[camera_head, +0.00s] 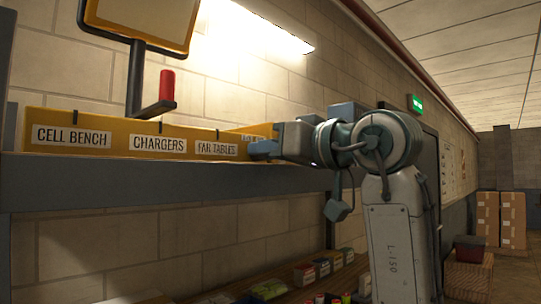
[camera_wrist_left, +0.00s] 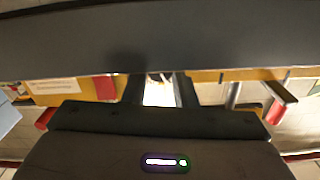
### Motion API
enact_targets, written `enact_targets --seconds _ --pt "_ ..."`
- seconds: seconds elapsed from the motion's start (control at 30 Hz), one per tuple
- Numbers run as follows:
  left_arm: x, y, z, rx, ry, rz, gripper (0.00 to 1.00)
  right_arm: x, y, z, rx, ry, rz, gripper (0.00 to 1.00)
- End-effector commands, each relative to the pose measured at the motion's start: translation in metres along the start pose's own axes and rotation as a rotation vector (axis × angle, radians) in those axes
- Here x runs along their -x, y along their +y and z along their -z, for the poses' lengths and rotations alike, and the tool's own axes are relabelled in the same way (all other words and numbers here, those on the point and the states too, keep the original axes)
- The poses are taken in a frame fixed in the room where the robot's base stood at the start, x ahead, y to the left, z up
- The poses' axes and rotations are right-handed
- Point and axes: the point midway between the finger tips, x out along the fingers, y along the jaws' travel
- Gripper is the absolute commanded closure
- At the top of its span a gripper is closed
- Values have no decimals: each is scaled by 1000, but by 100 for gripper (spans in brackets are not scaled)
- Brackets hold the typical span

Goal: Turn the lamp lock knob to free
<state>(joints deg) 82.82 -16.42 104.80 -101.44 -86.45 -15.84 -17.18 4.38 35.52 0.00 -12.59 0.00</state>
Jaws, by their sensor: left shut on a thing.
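My left gripper (camera_head: 263,150) is at the right end of a yellow board (camera_head: 105,127) with labels reading CELL BENCH, CHARGERS and FAR TABLES. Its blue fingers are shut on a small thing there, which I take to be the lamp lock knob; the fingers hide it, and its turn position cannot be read. In the left wrist view a dark gripper body (camera_wrist_left: 160,120) fills the lower part, and the held thing is not clear. My right gripper is not in view.
A crank with a red handle (camera_head: 167,85) stands above the board, beside a dark post (camera_head: 134,80) carrying a yellow-framed panel (camera_head: 140,20). A grey shelf edge (camera_head: 150,178) runs below. Small boxes (camera_head: 304,273) line a lower shelf. Cartons (camera_head: 500,220) stand far right.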

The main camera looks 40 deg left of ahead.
Motion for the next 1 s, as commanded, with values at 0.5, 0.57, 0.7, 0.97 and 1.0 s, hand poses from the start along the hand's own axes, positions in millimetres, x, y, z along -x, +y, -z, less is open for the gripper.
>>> enact_targets --seconds 0.5,0.57,0.7,0.97,1.0 --pt "0 0 0 -28 1 1 53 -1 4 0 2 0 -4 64" --pt "0 0 0 -27 1 1 53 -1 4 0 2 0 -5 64" --pt "0 0 0 -27 1 0 53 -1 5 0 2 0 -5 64" --pt "19 1 -3 -28 1 -4 53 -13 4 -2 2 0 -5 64" --pt "26 1 -4 -28 1 -4 53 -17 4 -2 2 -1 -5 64"
